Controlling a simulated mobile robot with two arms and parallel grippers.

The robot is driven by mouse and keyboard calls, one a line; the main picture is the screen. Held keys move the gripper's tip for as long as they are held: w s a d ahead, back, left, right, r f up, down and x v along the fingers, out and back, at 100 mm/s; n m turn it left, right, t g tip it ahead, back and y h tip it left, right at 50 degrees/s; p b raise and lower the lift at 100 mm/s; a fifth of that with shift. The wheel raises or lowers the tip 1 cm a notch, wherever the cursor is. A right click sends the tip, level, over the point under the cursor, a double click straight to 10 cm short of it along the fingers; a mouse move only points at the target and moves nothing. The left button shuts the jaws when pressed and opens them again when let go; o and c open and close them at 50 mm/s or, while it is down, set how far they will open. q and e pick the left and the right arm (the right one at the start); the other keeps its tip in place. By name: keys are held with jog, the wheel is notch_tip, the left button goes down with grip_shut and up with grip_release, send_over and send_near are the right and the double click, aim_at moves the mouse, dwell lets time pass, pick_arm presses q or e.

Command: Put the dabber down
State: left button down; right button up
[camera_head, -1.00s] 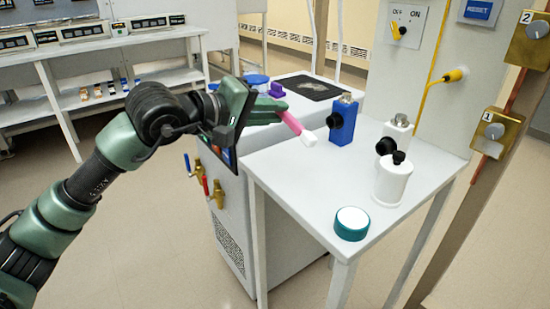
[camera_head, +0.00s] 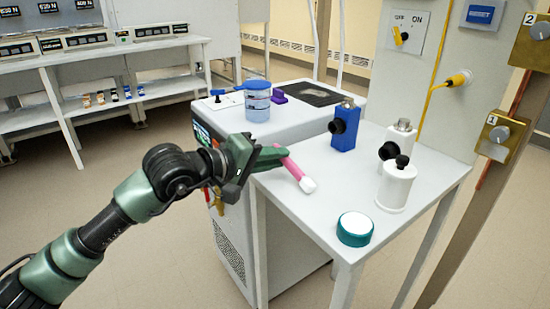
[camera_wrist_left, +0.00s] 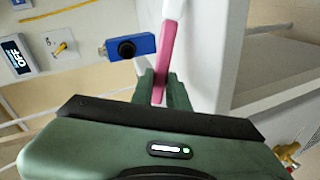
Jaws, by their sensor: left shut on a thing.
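The dabber (camera_head: 295,171) is a pink stick with a white tip. It also shows in the left wrist view (camera_wrist_left: 165,55). My left gripper (camera_head: 279,155) is shut on the dabber near its upper end, at the left edge of the white table (camera_head: 318,215). The dabber tilts, with its white tip down and to the right over the table. I cannot tell whether the tip touches the top. In the left wrist view the left gripper's fingers (camera_wrist_left: 163,92) close around the pink shaft. My right gripper is not in view.
A teal-rimmed jar with a white top (camera_head: 355,229) stands near the table's front. A white bottle with a black knob (camera_head: 396,185) and a blue block (camera_head: 345,128) stand farther back. The table's front-left surface is clear. A blue-lidded container (camera_head: 257,101) stands on the cabinet behind.

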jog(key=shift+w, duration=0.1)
pick_arm(q)
jog(key=shift+f, duration=0.1)
jog(key=c, duration=1.4)
grip_release()
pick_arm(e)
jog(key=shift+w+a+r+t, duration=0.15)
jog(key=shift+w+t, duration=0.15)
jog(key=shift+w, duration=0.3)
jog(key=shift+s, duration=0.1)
